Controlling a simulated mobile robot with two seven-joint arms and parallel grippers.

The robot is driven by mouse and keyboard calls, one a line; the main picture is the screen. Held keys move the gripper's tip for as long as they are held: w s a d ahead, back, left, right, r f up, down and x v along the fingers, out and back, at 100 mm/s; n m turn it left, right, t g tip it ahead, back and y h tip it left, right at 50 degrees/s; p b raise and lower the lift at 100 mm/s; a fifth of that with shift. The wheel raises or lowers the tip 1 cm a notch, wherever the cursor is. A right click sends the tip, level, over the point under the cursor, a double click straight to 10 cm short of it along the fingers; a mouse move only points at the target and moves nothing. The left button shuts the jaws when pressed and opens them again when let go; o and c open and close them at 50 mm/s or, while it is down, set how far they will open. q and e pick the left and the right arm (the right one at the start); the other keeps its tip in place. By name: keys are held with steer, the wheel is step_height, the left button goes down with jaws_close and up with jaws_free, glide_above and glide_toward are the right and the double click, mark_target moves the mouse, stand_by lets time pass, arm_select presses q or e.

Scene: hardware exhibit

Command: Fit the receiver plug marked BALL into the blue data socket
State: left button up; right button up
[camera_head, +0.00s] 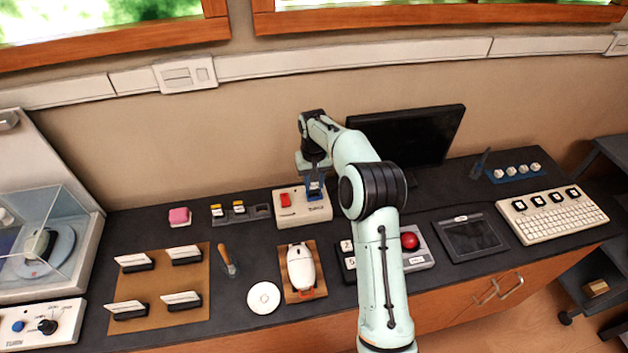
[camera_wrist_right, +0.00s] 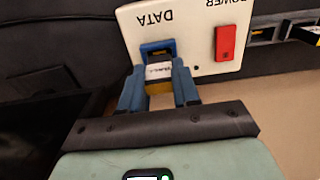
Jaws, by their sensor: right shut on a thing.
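The cream unit (camera_head: 303,207) stands against the back of the bench; its DATA and POWER lettering shows in the right wrist view (camera_wrist_right: 201,18). The blue data socket (camera_wrist_right: 157,48) is on it. My right gripper (camera_wrist_right: 160,90) is shut on a receiver plug (camera_wrist_right: 159,71) with a white label and a yellow part. The label is too small to read surely. The plug's front is at the socket's near edge; I cannot tell how far in it is. In the head view my right gripper (camera_head: 315,178) is over the unit's right end. My left gripper is not in view.
A red power switch (camera_wrist_right: 227,42) is beside the socket. A dark holder (camera_head: 262,211) with two other plugs stands left of the unit. A mouse (camera_head: 300,265), a red trackball (camera_head: 410,241), a tablet (camera_head: 470,237) and a monitor (camera_head: 420,135) are around my arm.

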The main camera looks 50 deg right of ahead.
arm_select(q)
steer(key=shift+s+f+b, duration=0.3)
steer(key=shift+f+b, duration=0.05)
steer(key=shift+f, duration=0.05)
arm_select(e)
steer(key=shift+f, duration=1)
stand_by(0.4)
steer(key=o, duration=1.6)
steer(key=shift+c, duration=0.2)
steer(key=shift+r, duration=0.1)
steer(key=shift+r+p, duration=1.2)
steer(key=shift+r, duration=0.75)
steer(key=shift+r+p, duration=0.75)
steer(key=shift+r, duration=0.8)
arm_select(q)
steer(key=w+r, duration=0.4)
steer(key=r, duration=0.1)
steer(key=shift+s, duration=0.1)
arm_select(e)
steer(key=shift+s, duration=0.1)
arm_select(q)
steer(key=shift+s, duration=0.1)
arm_select(e)
steer(key=shift+f, duration=0.1)
